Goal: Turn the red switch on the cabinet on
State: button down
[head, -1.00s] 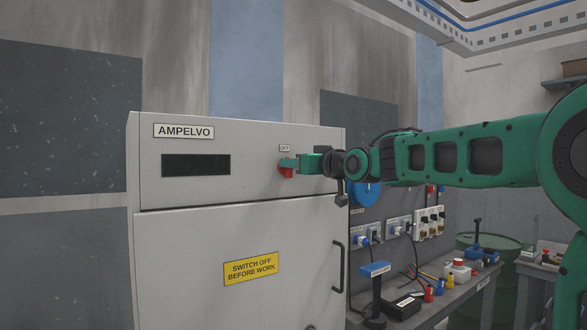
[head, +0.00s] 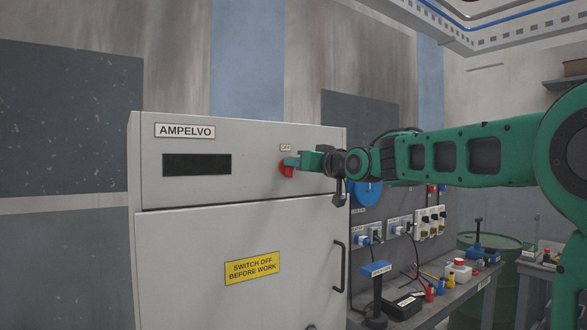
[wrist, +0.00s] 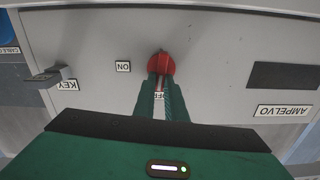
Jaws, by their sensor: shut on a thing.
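The red switch (head: 286,170) is on the upper right front of the grey cabinet (head: 180,240), just below the OFF label. My gripper (head: 292,162) reaches it from the right and is shut on it. In the upside-down wrist view, both green fingers (wrist: 161,84) close around the handle of the red switch (wrist: 161,63). The ON label (wrist: 123,67) shows to the left of the switch there. The OFF label (wrist: 162,98) is partly hidden between the fingers. The handle still points roughly toward the OFF label.
A grey key-like part (wrist: 60,76) sticks out beside the KEY label in the wrist view. Right of the cabinet, a workbench (head: 440,305) holds several tools and small parts below a socket panel. The cabinet door has a dark handle (head: 338,266).

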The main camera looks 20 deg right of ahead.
jog(key=shift+w+d+f+m, duration=0.1)
jog(key=shift+d+f+m, duration=0.2)
jog(key=shift+m, duration=2.45)
jog(key=shift+w+d+f+m, duration=0.1)
jog(key=shift+d+f+m, duration=0.2)
jog(key=shift+m, duration=2.5)
jog(key=shift+w+d+f+m, duration=0.1)
jog(key=shift+d+f+m, duration=0.2)
jog(key=shift+m, duration=2.45)
jog(key=c, duration=1.8)
grip_release()
jog(key=shift+a, duration=0.1)
jog(key=shift+s+r, duration=0.1)
jog(key=shift+s, duration=0.05)
jog(key=v, duration=1)
jog(key=shift+s, duration=0.25)
